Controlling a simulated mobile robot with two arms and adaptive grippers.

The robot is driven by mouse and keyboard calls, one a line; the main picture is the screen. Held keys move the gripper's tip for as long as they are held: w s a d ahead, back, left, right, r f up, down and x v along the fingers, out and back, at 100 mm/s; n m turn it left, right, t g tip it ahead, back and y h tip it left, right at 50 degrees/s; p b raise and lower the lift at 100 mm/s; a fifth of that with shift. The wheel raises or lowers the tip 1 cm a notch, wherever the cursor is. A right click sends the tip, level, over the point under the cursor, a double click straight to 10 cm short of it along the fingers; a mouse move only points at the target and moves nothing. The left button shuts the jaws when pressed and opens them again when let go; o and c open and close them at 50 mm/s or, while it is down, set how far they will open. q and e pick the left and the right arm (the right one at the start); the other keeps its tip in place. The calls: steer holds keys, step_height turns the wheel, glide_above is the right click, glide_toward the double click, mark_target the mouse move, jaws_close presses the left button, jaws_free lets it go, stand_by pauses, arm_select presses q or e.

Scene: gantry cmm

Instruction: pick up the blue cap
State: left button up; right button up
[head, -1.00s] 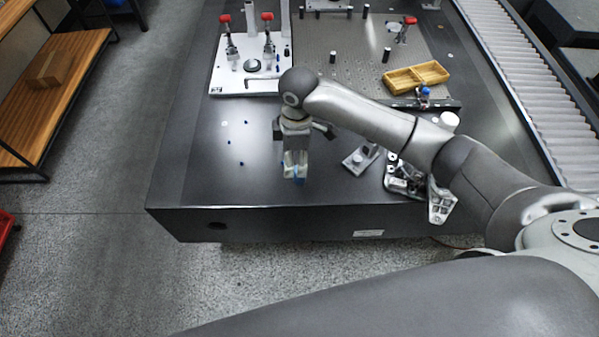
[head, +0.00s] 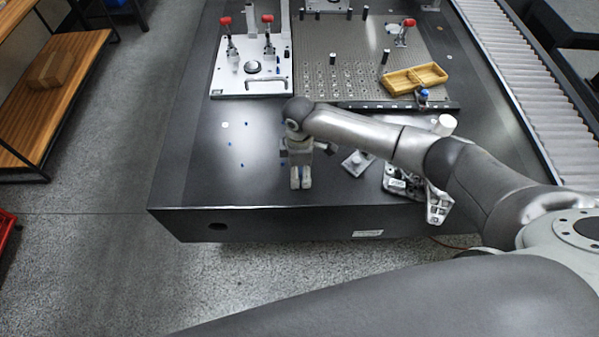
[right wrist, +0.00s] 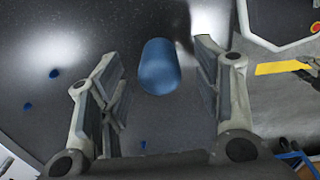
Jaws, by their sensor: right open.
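The blue cap (right wrist: 160,67) shows in the right wrist view as a rounded blue cylinder. It lies between the two fingers of my right gripper (right wrist: 165,80), with a gap on each side; the fingers do not visibly touch it. In the head view my right gripper (head: 301,178) points down near the front edge of the dark table (head: 200,180), open, and the cap is hidden there behind the fingers. My left gripper is not in view.
Several small blue bits (head: 242,165) lie left of my right gripper. Metal parts (head: 400,182) and a small grey block (head: 357,162) stand to its right. Farther back are a white fixture plate (head: 240,85) and a yellow divided tray (head: 415,79). The table's left part is mostly clear.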

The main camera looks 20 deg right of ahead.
steer(key=shift+f, duration=0.55)
steer(key=c, duration=0.8)
steer(key=shift+r, duration=0.1)
